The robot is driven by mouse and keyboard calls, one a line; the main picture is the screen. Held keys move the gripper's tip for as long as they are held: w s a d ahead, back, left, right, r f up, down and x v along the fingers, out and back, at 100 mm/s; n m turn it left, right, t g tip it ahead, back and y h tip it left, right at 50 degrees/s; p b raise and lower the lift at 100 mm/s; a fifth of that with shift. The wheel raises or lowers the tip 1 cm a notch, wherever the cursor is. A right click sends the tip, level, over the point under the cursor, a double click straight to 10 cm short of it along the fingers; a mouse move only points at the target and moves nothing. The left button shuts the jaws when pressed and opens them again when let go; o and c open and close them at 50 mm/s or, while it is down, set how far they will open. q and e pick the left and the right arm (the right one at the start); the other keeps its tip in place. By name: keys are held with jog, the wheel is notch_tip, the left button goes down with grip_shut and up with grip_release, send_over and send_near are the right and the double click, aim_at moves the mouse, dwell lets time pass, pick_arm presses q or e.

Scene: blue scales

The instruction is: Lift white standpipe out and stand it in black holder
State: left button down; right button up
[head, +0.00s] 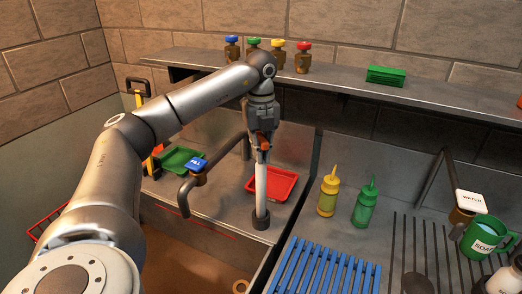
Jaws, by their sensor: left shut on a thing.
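The white standpipe (261,190) stands upright near the middle of the head view. Its lower end meets the small round black holder (261,222) on the grey ledge; I cannot tell how deep it sits in it. My left gripper (263,143) points down from above and is shut on the upper part of the standpipe, where something orange-brown shows. The fingers hide part of the pipe's top. My right gripper is not in view.
A red tray (272,183) lies just behind the standpipe. Yellow (328,194) and green (365,205) bottles stand to the right, behind a blue slatted rack (322,270). The sink basin (205,255) opens at front left.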

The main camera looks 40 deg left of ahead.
pick_arm(q)
jog(key=shift+f+b, duration=0.85)
jog(key=shift+f, duration=0.75)
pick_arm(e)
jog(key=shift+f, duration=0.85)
pick_arm(q)
jog(key=c, duration=1.5)
grip_release()
